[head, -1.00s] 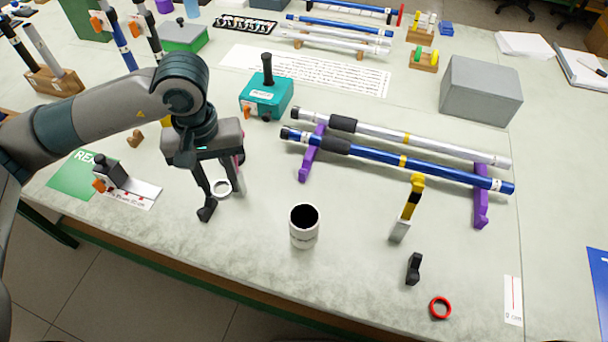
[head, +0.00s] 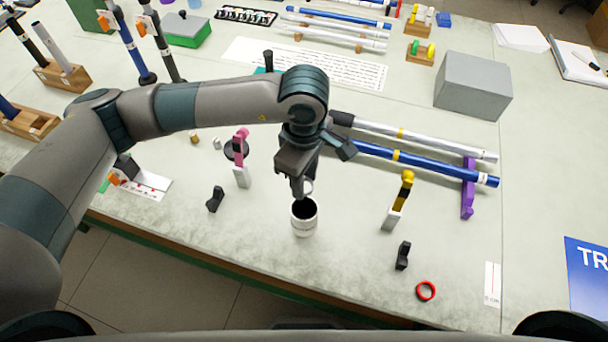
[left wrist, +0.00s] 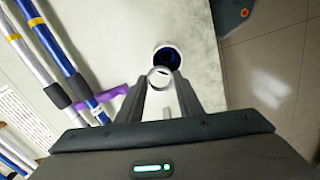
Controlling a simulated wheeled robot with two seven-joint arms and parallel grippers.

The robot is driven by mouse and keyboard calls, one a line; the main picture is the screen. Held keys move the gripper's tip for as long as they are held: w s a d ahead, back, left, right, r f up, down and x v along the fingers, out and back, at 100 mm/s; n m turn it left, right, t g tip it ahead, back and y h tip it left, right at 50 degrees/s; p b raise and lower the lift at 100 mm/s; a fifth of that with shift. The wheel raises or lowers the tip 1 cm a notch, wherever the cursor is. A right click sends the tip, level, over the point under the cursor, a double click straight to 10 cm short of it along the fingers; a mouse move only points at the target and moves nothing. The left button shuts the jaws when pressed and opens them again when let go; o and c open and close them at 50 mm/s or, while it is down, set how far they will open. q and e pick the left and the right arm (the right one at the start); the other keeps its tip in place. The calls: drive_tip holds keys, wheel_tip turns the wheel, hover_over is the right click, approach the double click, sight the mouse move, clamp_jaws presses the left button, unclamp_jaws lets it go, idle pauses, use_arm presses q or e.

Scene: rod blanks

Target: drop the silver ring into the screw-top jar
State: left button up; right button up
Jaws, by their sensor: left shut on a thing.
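The silver ring (left wrist: 160,77) is held between the fingertips of my left gripper (left wrist: 160,88) in the left wrist view. In the head view my left gripper (head: 302,186) is over the white jar, and the ring (head: 308,186) shows only partly behind the fingers. The screw-top jar (head: 304,222) stands upright and open with a dark inside; it also shows in the left wrist view (left wrist: 179,52). The ring appears near the jar's mouth, at its edge in the wrist view; its height above the rim I cannot tell. My right gripper is not in view.
A red ring (head: 426,291) lies at the front right. Black clips (head: 215,199) (head: 403,256) stand on either side of the jar. A yellow-topped piece (head: 398,202) stands to its right.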

use_arm(q)
drive_tip(key=shift+f, duration=0.1)
drive_tip(key=shift+f+b, duration=0.3)
drive_tip(key=shift+f, duration=2.6)
drive_tip(key=o, duration=1.1)
wheel_tip(320, 180, up, 17)
drive_tip(key=b, duration=0.5)
drive_tip(key=shift+r+b, duration=0.2)
drive_tip(key=shift+b, duration=0.15)
